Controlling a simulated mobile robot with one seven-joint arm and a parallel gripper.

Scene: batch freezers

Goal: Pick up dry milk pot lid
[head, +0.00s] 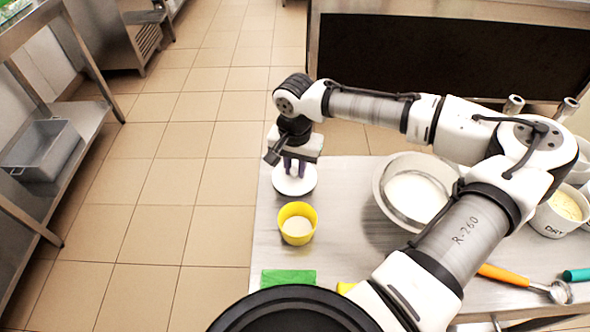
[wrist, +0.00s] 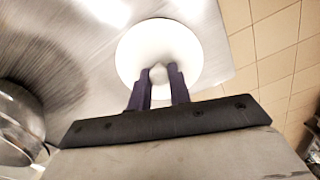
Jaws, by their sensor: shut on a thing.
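The white round lid (head: 299,184) is at the far left corner of the steel table in the head view. In the wrist view my gripper (wrist: 158,80) is shut on the knob, one finger on each side. I cannot tell whether the lid rests on the table or is slightly raised. A pot with a "DRY" label (head: 556,224), partly cut off, stands at the right, open, with pale yellow contents.
A yellow cup (head: 297,210) stands just in front of the lid. A large steel bowl (head: 383,201) with white contents is to the right, under my arm. A green block (head: 288,278) and an orange-handled scoop (head: 503,275) lie nearer. The table's left edge is close to the lid.

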